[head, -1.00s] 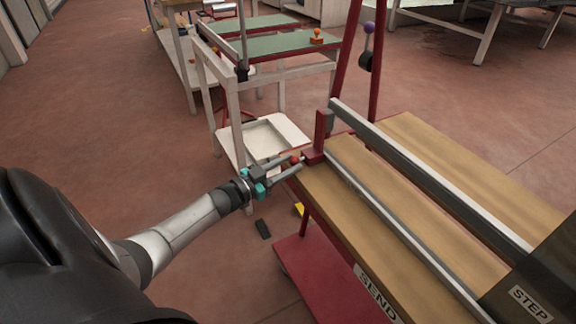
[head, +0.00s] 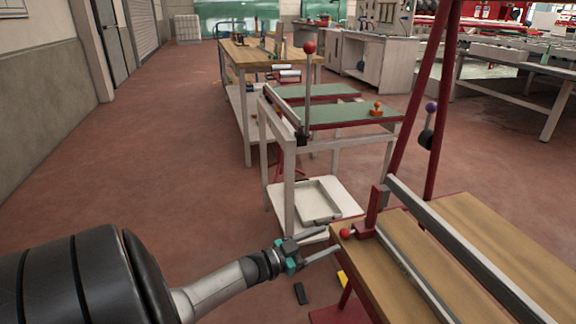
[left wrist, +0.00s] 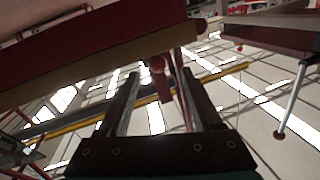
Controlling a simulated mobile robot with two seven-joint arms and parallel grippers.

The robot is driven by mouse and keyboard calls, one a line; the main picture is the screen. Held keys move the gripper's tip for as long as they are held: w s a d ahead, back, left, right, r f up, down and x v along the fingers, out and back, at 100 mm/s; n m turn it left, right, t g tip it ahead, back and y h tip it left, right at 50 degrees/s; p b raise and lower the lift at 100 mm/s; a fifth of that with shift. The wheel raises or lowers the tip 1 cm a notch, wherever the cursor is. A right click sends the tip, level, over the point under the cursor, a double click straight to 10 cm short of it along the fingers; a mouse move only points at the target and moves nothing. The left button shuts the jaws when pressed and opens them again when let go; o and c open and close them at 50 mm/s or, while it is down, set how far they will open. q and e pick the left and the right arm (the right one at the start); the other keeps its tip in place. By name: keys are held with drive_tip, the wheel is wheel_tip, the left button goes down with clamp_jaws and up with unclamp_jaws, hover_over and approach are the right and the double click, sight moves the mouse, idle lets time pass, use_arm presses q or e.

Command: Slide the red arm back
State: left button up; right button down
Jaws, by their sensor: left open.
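Contact with the knob cannot be told. My right gripper is not in view.
The wooden bench (head: 478,232) with long metal rails fills the right. A white-legged stand with a green top (head: 335,111) and a tall red-ball lever (head: 308,80) stands behind. A white tray (head: 318,203) is on its lower shelf. Floor at left is clear.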

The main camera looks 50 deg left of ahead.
use_arm(q)
drive_tip(key=s+a+p, duration=0.2)
drive_tip(key=s+p, duration=0.1)
drive_tip(key=s, duration=0.7)
drive_tip(key=shift+s, duration=0.35)
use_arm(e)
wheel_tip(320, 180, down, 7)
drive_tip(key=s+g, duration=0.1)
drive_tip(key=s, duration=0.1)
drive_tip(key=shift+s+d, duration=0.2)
use_arm(q)
drive_tip(key=shift+a, duration=0.1)
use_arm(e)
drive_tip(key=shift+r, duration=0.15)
